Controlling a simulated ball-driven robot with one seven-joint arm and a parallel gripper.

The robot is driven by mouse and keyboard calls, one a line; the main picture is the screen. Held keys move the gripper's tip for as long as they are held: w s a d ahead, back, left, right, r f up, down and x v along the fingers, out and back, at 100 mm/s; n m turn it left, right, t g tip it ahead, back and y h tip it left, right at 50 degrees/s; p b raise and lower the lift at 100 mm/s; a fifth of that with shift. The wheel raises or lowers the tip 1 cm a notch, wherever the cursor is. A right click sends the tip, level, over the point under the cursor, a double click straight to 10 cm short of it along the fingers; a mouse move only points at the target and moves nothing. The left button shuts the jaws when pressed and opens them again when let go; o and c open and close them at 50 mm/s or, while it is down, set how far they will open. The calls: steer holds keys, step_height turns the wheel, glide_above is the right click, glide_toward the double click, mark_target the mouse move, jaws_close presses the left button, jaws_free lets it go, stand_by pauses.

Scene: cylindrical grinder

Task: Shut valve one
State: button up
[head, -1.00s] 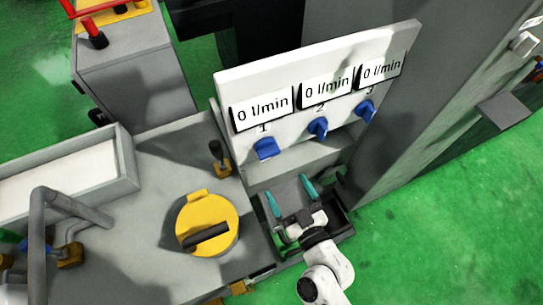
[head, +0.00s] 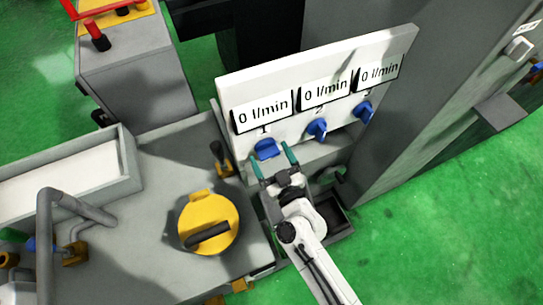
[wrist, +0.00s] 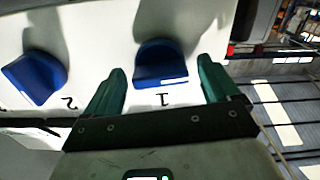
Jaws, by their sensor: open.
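The blue knob of valve one (head: 266,149) sits on the white panel (head: 400,45) below a display reading 0 l/min and above my gripper. My gripper (head: 273,159) is open, with its green fingers pointing at this knob. In the wrist view, the valve one knob (wrist: 160,65) lies between and just beyond the fingertips of my gripper (wrist: 160,75), beside the printed 1. I see a gap on each side and no contact.
The blue knobs of valve two (head: 317,129) and valve three (head: 363,111) are to the right on the panel. A yellow round cap (head: 205,212) with a dark handle and a dark-topped lever (head: 219,158) stand on the grey machine top to the left.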

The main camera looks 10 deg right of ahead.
steer(key=shift+c, duration=0.5)
steer(key=c, duration=1)
steer(key=shift+o, duration=0.2)
steer(key=shift+m, duration=0.4)
steer(key=m, duration=0.3)
steer(key=shift+m, duration=0.4)
steer(key=m, duration=0.5)
steer(key=shift+m+b, duration=0.3)
steer(key=m, duration=0.4)
steer(key=shift+m+b, duration=0.35)
steer(key=shift+m, duration=2.15)
steer(key=shift+f, duration=0.1)
